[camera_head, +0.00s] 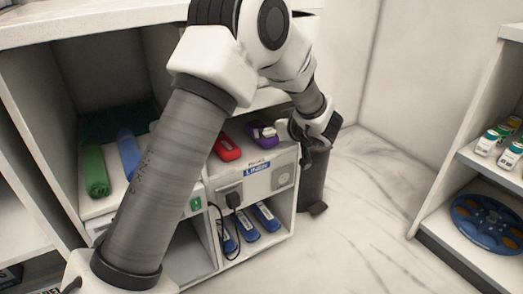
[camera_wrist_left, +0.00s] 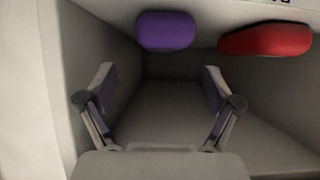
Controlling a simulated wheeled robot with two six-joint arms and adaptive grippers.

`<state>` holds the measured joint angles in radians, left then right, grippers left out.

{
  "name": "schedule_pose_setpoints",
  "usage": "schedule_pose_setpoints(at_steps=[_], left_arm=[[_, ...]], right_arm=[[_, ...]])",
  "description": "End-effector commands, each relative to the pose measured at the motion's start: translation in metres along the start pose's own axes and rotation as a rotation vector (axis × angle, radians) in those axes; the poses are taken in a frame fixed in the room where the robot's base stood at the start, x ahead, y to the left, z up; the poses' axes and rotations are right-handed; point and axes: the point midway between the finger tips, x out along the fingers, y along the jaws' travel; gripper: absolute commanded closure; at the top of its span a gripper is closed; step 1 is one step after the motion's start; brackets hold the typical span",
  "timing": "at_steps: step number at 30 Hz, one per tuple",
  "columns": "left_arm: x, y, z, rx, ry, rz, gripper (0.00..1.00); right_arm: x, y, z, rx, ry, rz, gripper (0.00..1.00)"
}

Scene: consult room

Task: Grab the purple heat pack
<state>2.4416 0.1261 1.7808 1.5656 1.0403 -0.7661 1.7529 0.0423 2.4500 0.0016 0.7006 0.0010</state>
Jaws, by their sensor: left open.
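The purple heat pack (camera_head: 263,135) lies on the shelf unit's upper level, at its right end. In the left wrist view the purple heat pack (camera_wrist_left: 165,31) shows its rounded end at the top centre, beyond the fingertips. My left gripper (camera_wrist_left: 159,78) is open, with nothing between its fingers. In the head view my left gripper (camera_head: 302,148) is just right of the pack, partly hidden by its own wrist. I cannot tell the exact gap to the pack. My right gripper is not in view.
A red pack (camera_head: 227,148) lies left of the purple one, also in the wrist view (camera_wrist_left: 266,40). Blue (camera_head: 128,152) and green (camera_head: 95,172) packs lie further left. A labelled panel (camera_head: 257,179) with a plug is below. Bottles (camera_head: 488,141) stand on the right shelf.

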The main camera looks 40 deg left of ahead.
Motion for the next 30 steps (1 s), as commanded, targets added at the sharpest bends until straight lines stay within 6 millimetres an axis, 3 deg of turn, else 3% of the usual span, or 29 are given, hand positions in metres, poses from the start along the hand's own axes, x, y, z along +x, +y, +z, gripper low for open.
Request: schedule_pose_setpoints(at_steps=[12,15,21,22,28,30], left_arm=[[0.063,-0.003,0.013,-0.006,-0.002,-0.002,0.10],[0.073,-0.003,0.009,-0.003,-0.001,-0.001,0.10],[0.073,-0.002,0.005,-0.001,0.000,0.000,0.10],[0.073,-0.002,0.005,-0.001,0.000,0.000,0.13],[0.073,-0.002,0.005,-0.001,0.000,-0.001,0.84],[0.073,-0.003,0.005,-0.001,-0.001,-0.001,0.85]], right_arm=[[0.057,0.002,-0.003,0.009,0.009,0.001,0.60],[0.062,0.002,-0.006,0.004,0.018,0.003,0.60],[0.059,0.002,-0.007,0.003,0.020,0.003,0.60],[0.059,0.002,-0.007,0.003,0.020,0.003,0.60],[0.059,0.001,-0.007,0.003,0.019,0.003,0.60],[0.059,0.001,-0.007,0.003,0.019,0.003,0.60]])
